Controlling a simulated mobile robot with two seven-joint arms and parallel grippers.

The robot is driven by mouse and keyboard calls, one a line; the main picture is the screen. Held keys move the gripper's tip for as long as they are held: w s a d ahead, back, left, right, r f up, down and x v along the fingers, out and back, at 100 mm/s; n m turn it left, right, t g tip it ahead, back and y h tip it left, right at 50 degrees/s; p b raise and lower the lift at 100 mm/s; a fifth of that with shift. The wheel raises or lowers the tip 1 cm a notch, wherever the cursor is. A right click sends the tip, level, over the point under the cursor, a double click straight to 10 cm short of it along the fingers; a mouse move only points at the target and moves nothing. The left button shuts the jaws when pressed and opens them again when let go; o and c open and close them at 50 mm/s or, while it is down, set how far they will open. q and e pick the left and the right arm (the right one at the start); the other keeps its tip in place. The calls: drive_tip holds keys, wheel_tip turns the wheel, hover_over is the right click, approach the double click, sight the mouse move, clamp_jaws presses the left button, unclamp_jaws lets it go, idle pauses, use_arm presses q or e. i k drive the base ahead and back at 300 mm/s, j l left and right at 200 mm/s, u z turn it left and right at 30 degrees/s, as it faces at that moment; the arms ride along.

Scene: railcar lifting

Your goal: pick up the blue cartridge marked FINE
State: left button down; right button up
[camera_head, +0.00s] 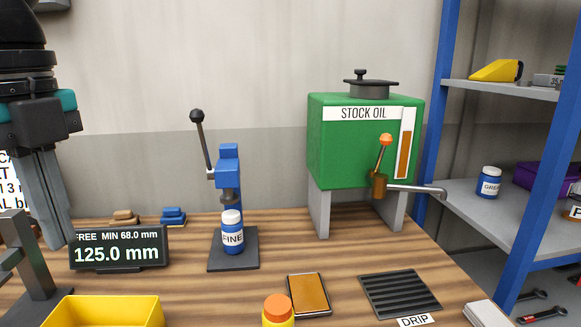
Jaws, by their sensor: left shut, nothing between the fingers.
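The blue cartridge marked FINE (232,239) has a white cap and a white label. It stands upright on the dark base (246,263) of a blue lever press (229,165), under the press ram. My left gripper (62,240) hangs at the left edge, pointing down, with its fingers shut and empty. It is well to the left of the cartridge and apart from it. My right gripper is not in view.
A green STOCK OIL tank (345,150), orange pad (308,293), drip grate (399,293) and orange-capped bottle (278,311) stand to the right. Blue shelving (446,100) is at far right.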

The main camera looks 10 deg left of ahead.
sight(232, 235)
drive_tip(key=k, duration=1.1)
